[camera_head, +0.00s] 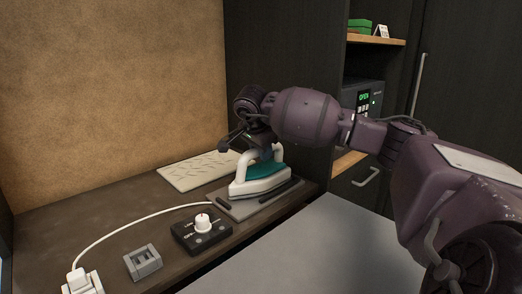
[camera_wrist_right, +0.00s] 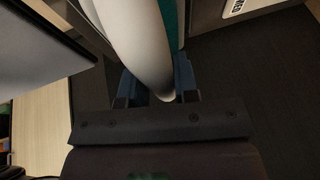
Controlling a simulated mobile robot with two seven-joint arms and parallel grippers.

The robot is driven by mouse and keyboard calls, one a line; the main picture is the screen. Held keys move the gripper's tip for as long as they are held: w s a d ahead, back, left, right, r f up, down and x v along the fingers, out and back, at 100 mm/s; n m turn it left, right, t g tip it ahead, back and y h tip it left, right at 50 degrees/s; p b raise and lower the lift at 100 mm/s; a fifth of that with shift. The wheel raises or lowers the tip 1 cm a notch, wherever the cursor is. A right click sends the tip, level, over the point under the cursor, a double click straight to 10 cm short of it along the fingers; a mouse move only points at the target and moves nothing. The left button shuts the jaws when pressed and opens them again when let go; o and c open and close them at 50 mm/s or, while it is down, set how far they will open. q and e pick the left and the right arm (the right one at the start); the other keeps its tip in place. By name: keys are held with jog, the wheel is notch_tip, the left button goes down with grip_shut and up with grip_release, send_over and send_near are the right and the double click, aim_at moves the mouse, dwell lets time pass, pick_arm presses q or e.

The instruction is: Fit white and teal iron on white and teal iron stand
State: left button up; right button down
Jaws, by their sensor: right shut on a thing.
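The white and teal iron (camera_head: 262,183) is upright at the right part of the counter, with its nose to the left. It is over a flat grey plate with dark strips (camera_head: 237,209), which looks like the iron stand. I cannot tell whether the iron's sole touches the plate. My right gripper (camera_head: 259,150) is shut on the iron's white handle from above and behind. In the right wrist view the white handle of the iron (camera_wrist_right: 145,40) runs between the fingers of my right gripper (camera_wrist_right: 156,90). My left gripper is not in view.
A black control box with a white knob (camera_head: 202,224) and a small grey block (camera_head: 143,262) stand in front left. A white cable runs from a plug (camera_head: 82,282) toward the plate. A cream patterned board (camera_head: 190,172) lies behind. A dark panel (camera_head: 280,90) rises behind the iron.

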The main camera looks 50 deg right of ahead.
jog(key=shift+f, duration=0.35)
dwell(0.8)
jog(key=c, duration=0.8)
grip_release()
jog(key=shift+f, duration=0.2)
jog(key=shift+a+r, duration=0.15)
jog(key=shift+r, duration=0.2)
jog(key=p+v, duration=0.1)
jog(key=v, duration=0.9)
jog(key=shift+r, duration=0.2)
